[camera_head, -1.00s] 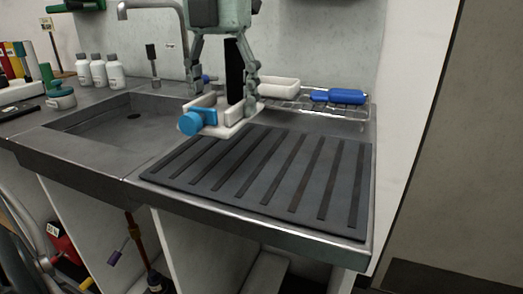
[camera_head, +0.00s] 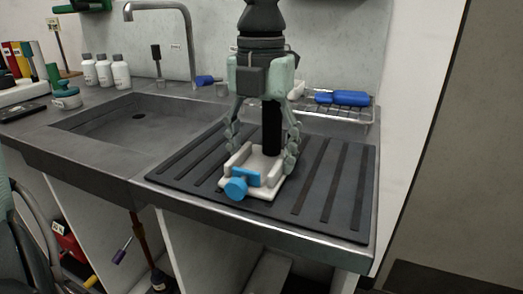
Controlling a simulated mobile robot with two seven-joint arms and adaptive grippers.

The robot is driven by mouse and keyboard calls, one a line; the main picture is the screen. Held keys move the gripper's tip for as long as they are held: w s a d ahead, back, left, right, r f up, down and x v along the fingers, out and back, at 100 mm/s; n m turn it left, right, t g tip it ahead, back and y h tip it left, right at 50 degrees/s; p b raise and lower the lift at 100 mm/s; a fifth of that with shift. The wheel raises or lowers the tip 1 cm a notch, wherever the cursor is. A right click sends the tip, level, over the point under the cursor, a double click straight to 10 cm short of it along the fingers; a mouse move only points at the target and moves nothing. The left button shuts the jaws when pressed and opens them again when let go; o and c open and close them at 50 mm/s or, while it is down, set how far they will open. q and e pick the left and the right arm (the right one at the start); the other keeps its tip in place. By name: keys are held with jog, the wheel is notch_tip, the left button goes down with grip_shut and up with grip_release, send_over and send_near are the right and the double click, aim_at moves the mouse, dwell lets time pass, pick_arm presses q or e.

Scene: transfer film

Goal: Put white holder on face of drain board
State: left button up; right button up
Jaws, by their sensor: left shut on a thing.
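The white holder (camera_head: 264,190) has a blue knob and a blue plate at its front. It is over the middle of the dark ribbed drain board (camera_head: 330,200), level and low. I cannot tell whether its underside touches the board. My left gripper (camera_head: 264,160) comes down from above, with a finger on each side of the holder, and is shut on it. A black upright piece stands between the fingers above the holder. My right gripper is not in view.
The sink basin (camera_head: 120,125) is left of the board, with a tall faucet (camera_head: 188,40) behind it. A wire rack (camera_head: 350,112) with blue items (camera_head: 342,98) stands at the back right. White bottles (camera_head: 104,70) stand at the back left. The board's right part is clear.

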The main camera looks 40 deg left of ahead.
pick_arm(q)
jog(key=shift+f, duration=0.1)
jog(key=o, duration=1.2)
jog(key=shift+o, duration=0.2)
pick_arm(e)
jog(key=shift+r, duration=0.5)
pick_arm(q)
jog(key=shift+r, duration=0.25)
notch_tip(320, 180, up, 12)
jog(key=shift+f, duration=0.15)
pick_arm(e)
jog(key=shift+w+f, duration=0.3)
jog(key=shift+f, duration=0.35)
